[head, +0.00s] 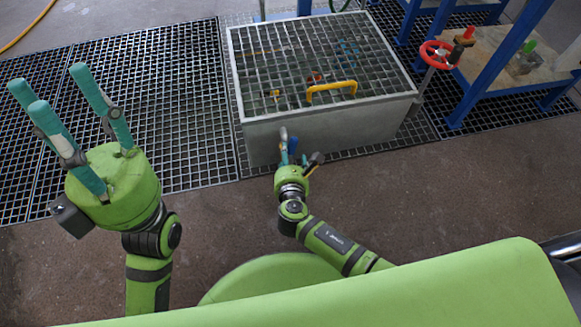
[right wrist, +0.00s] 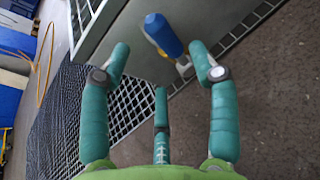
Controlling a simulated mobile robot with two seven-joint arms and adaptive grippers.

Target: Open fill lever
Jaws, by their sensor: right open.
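A lever with a blue grip (right wrist: 163,35) sticks out beside the grey wall of a box, with a metal fitting at its lower end. In the head view its blue grip (head: 292,146) shows small among my right fingers. My right gripper (right wrist: 159,62) is open, its three teal fingers spread. The grip lies ahead of and between the two upper fingertips in the picture; I cannot tell whether any finger touches it. In the head view my right gripper (head: 292,158) is at the box's near side. My left gripper (head: 57,88) is raised at the left, open and empty.
The grey box (head: 330,126) has a grated top with a yellow handle (head: 331,91). A red handwheel (head: 435,54) stands at its right, near a blue-framed bench (head: 492,60). Floor grating (head: 180,90) lies at left. The brown floor in front is clear.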

